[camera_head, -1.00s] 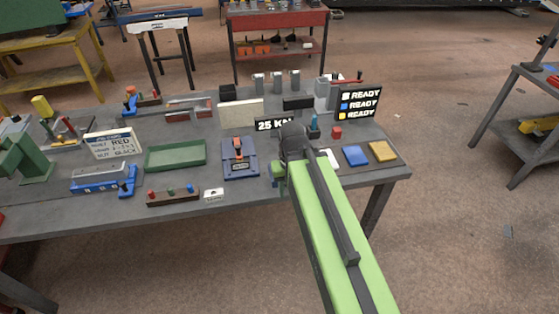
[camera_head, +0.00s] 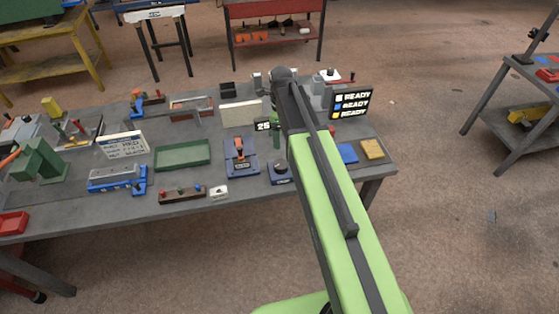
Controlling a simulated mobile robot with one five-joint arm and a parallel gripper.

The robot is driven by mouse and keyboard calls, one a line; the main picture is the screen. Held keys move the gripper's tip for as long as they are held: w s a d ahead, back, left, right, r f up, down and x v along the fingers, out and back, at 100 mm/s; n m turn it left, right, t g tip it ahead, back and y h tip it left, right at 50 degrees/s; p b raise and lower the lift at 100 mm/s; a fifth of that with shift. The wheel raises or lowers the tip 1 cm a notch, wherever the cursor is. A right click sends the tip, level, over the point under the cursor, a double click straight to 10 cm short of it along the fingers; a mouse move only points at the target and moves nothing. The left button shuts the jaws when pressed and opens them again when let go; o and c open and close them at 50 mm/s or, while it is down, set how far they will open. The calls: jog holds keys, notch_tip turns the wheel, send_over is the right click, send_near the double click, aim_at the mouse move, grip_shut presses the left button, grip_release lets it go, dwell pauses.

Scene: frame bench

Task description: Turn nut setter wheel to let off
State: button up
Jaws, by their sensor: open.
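A small blue base with a dark round knob or wheel (camera_head: 279,172) sits near the bench's front edge. It may be the nut setter wheel; I cannot read a label or its setting. A black display showing "25" (camera_head: 263,125) stands behind it, partly covered by my arm. My gripper (camera_head: 275,125) shows only as a small green part left of my arm's far end, over the back half of the bench and apart from the knob. It is open with nothing seen in it; its fingertips are mostly hidden.
A blue fixture with an orange handle (camera_head: 240,158) stands close left of the knob. Blue (camera_head: 347,153) and yellow (camera_head: 372,149) pads and a READY board (camera_head: 351,104) are right of my arm.

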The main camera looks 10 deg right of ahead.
aim_at(281, 164)
notch_tip(281, 164, down, 18)
jog(key=b, duration=1.7)
jog(key=shift+r+b, duration=0.15)
jog(key=shift+b, duration=0.15)
jog(key=shift+r, duration=0.1)
jog(key=c, duration=1.2)
jog(key=shift+a, duration=0.25)
jog(key=shift+c, duration=0.9)
jog(key=shift+d, duration=0.2)
